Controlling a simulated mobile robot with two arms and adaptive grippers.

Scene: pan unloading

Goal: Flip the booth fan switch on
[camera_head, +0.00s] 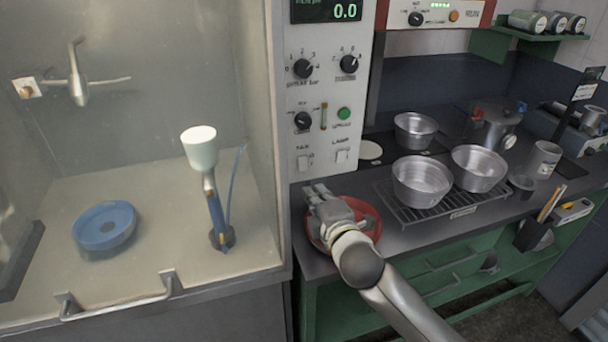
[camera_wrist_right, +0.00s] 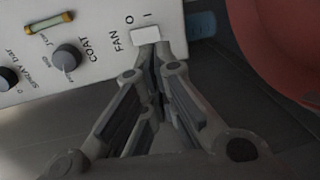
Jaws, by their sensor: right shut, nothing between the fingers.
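The fan switch (camera_head: 303,163) is a small white rocker low on the white control panel (camera_head: 322,100), left of the lamp switch (camera_head: 341,156). In the right wrist view the fan switch (camera_wrist_right: 146,35) sits beside the word FAN, with O and I marks at its edge. My right gripper (camera_head: 312,188) is shut and empty, just below the panel in the head view. In the right wrist view its fingertips (camera_wrist_right: 154,58) point at the switch and overlap its lower edge; I cannot tell whether they touch it. The switch's position is unclear. My left gripper is out of view.
A red round dish (camera_head: 367,219) lies under and beside my right gripper. Silver pans (camera_head: 421,180) stand on a rack to the right. The glass-fronted booth at left holds a blue disc (camera_head: 104,225) and a white cup on a stand (camera_head: 200,148).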

